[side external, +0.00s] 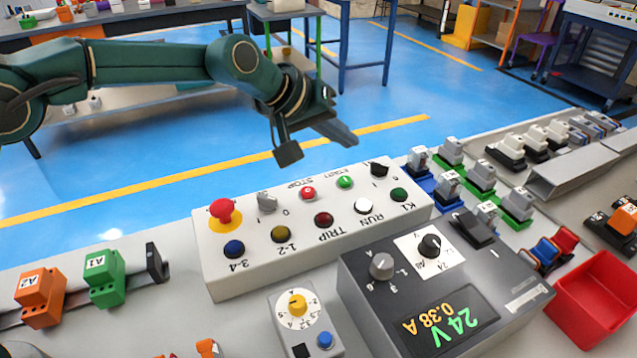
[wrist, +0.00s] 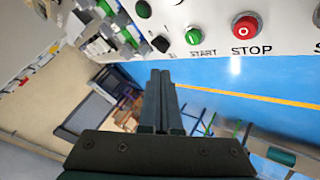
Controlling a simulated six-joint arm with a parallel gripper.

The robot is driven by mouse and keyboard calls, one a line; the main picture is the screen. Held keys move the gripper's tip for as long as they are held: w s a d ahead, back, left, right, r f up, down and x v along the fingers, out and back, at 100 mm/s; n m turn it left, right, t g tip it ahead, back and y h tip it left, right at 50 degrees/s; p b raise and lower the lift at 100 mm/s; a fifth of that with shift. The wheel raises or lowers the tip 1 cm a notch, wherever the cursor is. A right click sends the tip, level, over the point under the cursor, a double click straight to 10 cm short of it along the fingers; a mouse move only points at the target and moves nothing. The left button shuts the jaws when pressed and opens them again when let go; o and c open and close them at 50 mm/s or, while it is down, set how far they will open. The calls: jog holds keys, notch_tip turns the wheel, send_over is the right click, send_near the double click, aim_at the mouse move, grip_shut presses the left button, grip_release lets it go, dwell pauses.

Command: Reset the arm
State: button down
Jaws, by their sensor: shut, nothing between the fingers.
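My gripper (side external: 345,135) hangs in the air above and behind the white control box (side external: 300,275), near its START and STOP buttons, apart from it. In the wrist view my two gripper fingers (wrist: 160,85) lie side by side, shut with nothing between them. The wrist view also shows the green START button (wrist: 194,36) and the red STOP button (wrist: 245,28) beyond the fingertips. My gripper touches nothing that I can see.
The box carries a red mushroom button (side external: 222,211), a grey selector and several coloured buttons. A grey power supply (side external: 445,285) reading 24 V stands in front, beside a red bin (side external: 598,300). Terminal blocks (side external: 103,278) stand at left and several more at right. Blue floor lies behind.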

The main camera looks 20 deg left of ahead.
jog(key=s+a+r+t, duration=0.1)
jog(key=s+a+r, duration=0.1)
jog(key=a+r, duration=0.35)
jog(key=s+a+r+t, duration=0.1)
jog(key=s+a+r, duration=0.15)
jog(key=r, duration=0.65)
jog(key=s+a+r+y, duration=0.2)
jog(key=s+a+y, duration=0.1)
jog(key=s+a, duration=0.55)
jog(key=s+a+f+m+g+y, duration=0.1)
jog(key=s+a+f+g, duration=0.1)
jog(key=s+f, duration=0.5)
jog(key=s+a+f+m+g+y, duration=0.1)
jog(key=s+a+f+g, duration=0.1)
jog(key=s+f, duration=0.5)
jog(key=s+a, duration=0.1)
jog(key=s, duration=0.3)
jog(key=shift+s+a, duration=0.2)
jog(key=shift+s, duration=0.2)
